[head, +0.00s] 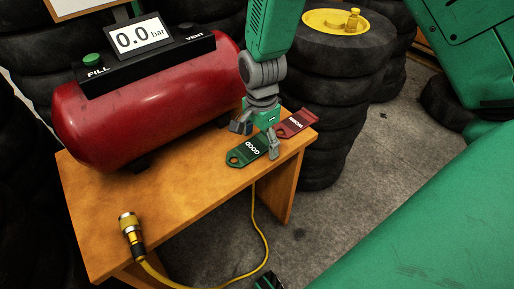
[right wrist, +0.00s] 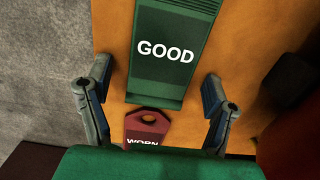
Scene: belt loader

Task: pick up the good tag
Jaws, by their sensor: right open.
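The good tag (head: 252,150) is a dark green flat tag with white lettering and a holed end, lying on the wooden table near its right edge. In the right wrist view the good tag (right wrist: 160,78) lies between and beyond the spread fingers. My right gripper (head: 256,140) is open just above it, one finger on either side. A gap shows between tag and fingers in the wrist view; contact is not visible. The red worn tag (head: 295,123) lies beside it, and shows partly behind my gripper's body in the right wrist view (right wrist: 147,125). My left gripper is not identifiable.
A red air compressor (head: 150,105) with a display reading 0.0 bar stands on the wooden table (head: 185,205). A yellow hose with a brass coupling (head: 131,230) lies at the front left. Stacked tyres (head: 325,75) stand behind on the right.

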